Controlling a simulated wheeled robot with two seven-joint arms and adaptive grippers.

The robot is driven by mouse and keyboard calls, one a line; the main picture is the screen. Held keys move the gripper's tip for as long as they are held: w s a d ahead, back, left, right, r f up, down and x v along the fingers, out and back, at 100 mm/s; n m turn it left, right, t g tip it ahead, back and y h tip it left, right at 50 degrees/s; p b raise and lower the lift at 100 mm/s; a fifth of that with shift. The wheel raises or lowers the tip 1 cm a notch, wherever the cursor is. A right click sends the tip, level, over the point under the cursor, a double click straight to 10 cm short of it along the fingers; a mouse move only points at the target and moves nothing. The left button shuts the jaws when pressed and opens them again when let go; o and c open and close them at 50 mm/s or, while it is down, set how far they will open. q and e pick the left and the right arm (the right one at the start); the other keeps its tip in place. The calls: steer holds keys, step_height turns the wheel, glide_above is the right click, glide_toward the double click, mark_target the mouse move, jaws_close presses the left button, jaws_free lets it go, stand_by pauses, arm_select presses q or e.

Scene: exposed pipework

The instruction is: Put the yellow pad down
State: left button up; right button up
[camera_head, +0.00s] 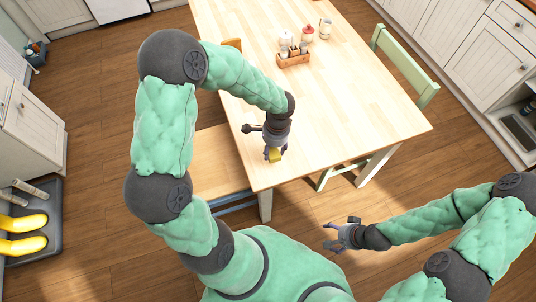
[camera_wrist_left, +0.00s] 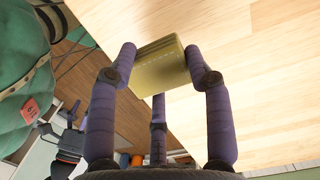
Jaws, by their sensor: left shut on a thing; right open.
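The yellow pad (camera_head: 274,156) is a small yellow block in my left gripper (camera_head: 275,150), near the front left edge of the wooden table (camera_head: 330,110). In the left wrist view the pad (camera_wrist_left: 160,66) sits between the purple fingers of my left gripper (camera_wrist_left: 163,70), which are shut on it. The table top (camera_wrist_left: 270,60) shows behind it. I cannot tell whether the pad touches the table. My right gripper (camera_head: 338,237) is open and empty, out over the floor to the right of my body.
A wooden caddy (camera_head: 293,60) with jars stands at the back of the table, with a red-topped jar (camera_head: 307,34) and a glass (camera_head: 325,28) beside it. A green chair (camera_head: 405,65) is at the right side. The table's middle is clear.

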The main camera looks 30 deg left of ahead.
arm_select(q)
steer(key=shift+w+a+f+b, duration=0.1)
steer(key=shift+a+f+b, duration=0.2)
steer(key=shift+a+f, duration=0.75)
step_height(320, 180, down, 4)
steer(key=shift+r+b, duration=0.2)
steer(key=shift+b, duration=0.65)
steer(key=shift+r, duration=0.1)
steer(key=o, duration=1.1)
